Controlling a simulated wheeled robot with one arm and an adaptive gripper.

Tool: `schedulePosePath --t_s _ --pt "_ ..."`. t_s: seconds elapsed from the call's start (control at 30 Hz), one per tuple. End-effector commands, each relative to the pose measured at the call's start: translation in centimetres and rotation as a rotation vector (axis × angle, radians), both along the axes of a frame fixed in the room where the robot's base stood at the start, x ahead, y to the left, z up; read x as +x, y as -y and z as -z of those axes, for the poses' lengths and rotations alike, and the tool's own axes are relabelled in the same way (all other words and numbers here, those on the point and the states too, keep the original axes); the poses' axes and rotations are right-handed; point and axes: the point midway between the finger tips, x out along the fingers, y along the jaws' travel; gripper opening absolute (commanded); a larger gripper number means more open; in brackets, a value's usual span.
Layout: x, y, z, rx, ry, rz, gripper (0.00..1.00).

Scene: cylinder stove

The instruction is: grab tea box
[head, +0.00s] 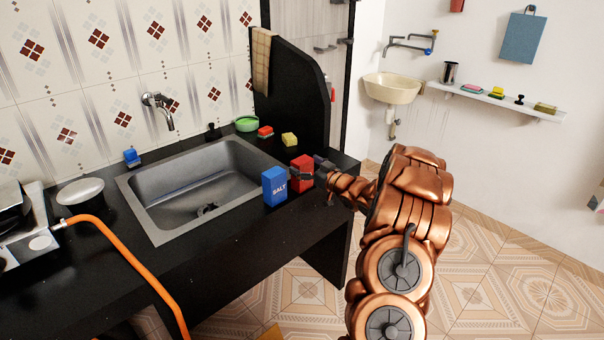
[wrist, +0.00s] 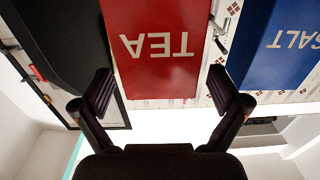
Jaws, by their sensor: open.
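The red tea box (head: 301,172) stands upright on the black counter, right of the sink. In the wrist view the tea box (wrist: 153,55) appears upside down with its TEA label facing me, between the two fingers. My gripper (head: 312,172) is beside the tea box in the head view, partly covering its right side. In the wrist view my gripper (wrist: 162,90) is open, with one finger on each side of the box and a visible gap at the left finger. Whether the right finger touches the box is hard to tell.
A blue salt box (head: 275,186) stands close to the left of the tea box; it also shows in the wrist view (wrist: 278,45). The sink (head: 155,211) lies further left. A black partition (head: 297,95) rises behind. An orange hose (head: 137,264) crosses the counter's left.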

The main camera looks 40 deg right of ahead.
Motion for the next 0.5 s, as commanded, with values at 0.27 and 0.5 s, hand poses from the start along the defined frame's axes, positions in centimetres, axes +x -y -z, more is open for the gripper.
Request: schedulePosePath --t_s 0.27,0.5 --pt "1.24 -0.20 -0.05 -0.001 0.001 -0.001 0.98" --pt "1.21 -0.19 -0.04 -0.001 0.001 -0.001 0.89"
